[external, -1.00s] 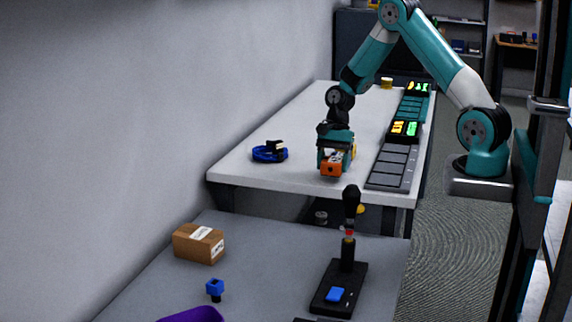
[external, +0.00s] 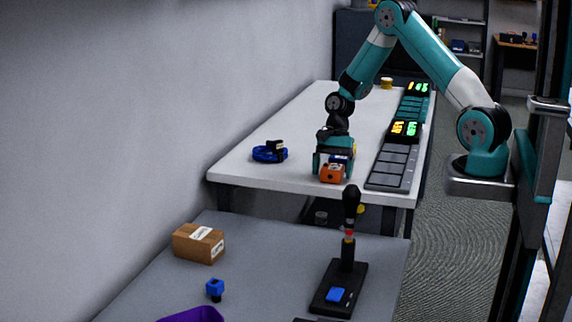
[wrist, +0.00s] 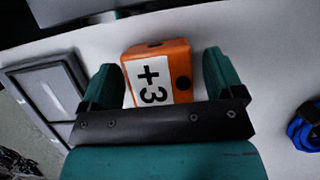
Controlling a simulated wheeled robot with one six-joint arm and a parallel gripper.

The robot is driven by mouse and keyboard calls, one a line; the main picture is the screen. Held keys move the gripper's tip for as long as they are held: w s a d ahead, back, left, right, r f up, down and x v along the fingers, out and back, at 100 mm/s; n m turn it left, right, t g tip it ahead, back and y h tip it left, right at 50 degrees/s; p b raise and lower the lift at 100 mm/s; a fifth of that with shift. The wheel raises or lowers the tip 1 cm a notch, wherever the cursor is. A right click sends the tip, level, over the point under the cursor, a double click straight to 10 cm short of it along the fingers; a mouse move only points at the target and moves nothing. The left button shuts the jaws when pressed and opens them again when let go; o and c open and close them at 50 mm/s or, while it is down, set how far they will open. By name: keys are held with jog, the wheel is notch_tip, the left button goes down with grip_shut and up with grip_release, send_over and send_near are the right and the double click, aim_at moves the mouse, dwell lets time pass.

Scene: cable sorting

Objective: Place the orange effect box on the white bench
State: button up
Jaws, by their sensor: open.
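The orange effect box (external: 331,174) stands on the white bench (external: 300,120), close to its front edge. In the wrist view the orange effect box (wrist: 176,72) shows a white label reading "+3" and lies between the fingers of my gripper (wrist: 160,63). My gripper is open, with a visible gap between the box and each finger. In the external view my gripper (external: 334,164) is low over the bench, around the box, and hides its rear part.
A blue coiled cable (external: 266,155) with a black piece lies left on the bench. A row of grey panels (external: 390,165) and lit displays (external: 403,129) runs along the right. A grey table in front holds a cardboard box (external: 199,243) and a black stand (external: 338,290).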

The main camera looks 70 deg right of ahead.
jog(key=v, duration=1.2)
jog(key=s+a+r+n, duration=0.35)
jog(key=a+n, duration=0.25)
jog(key=a, duration=0.3)
jog(key=s+a+r+n, duration=0.2)
jog(key=a+r+n, duration=0.25)
jog(key=a, duration=0.55)
jog(key=s+a+r+n, duration=0.2)
jog(key=s+a+n, duration=0.9)
jog(key=s+n, duration=0.3)
jog(key=s, duration=0.2)
jog(key=shift+s+a+r+n, duration=0.2)
jog(key=shift+s+a+n, duration=0.05)
jog(key=shift+s+n, duration=0.1)
notch_tip(320, 180, up, 17)
jog(key=p, duration=1.7)
